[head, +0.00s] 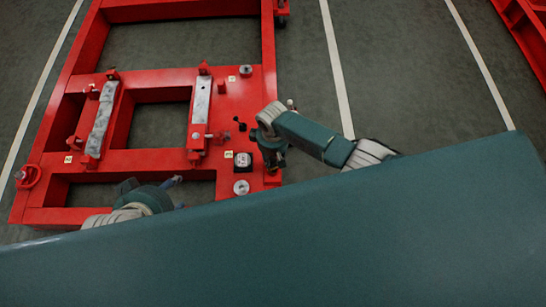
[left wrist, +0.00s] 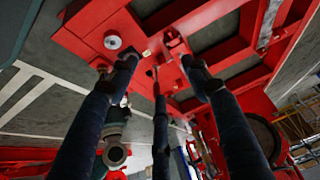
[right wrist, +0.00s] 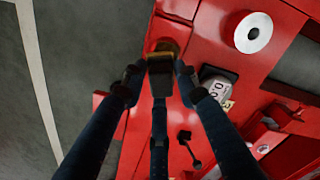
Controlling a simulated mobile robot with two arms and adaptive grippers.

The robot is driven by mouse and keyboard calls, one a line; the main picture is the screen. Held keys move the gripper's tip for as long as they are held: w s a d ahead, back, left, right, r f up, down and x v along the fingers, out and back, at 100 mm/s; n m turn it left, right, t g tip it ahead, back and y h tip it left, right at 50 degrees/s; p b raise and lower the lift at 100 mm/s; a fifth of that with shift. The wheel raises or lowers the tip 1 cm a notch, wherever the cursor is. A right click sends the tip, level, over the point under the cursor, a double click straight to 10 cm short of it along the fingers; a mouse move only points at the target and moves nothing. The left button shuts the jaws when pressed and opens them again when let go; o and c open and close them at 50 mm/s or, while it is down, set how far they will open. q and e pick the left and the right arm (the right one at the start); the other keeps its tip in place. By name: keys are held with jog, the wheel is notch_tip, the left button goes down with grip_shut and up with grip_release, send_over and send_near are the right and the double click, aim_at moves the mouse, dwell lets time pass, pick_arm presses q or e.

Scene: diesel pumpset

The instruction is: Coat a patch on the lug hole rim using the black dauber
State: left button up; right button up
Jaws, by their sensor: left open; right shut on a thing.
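My right gripper (right wrist: 159,74) is shut on a dark piece, seemingly the black dauber (right wrist: 162,64), at the edge of the red frame (head: 150,160). In the right wrist view a yellowish-brown area shows at the dauber's far end, against red metal. The lug hole rim cannot be made out there; the dauber and fingers cover that spot. In the head view my right gripper (head: 270,152) is at the frame's right edge. My left gripper (head: 174,183) is open and empty over the front opening; its spread fingers show in the left wrist view (left wrist: 158,72).
Two grey bars (head: 200,100) (head: 101,120) stand further left. Bare floor (head: 400,60) lies to the right.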

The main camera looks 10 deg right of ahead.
pick_arm(q)
jog(key=s+a+g+p, duration=0.2)
jog(key=s+g, duration=0.1)
jog(key=s, duration=0.3)
pick_arm(e)
notch_tip(320, 180, up, 2)
jog(key=shift+r, duration=0.15)
jog(key=shift+r+p, duration=1.3)
jog(key=shift+p, duration=0.05)
jog(key=shift+r+p, duration=1.25)
pick_arm(q)
notch_tip(320, 180, down, 17)
jog(key=shift+d+y, duration=0.3)
jog(key=shift+d, duration=0.05)
jog(key=shift+w, duration=0.1)
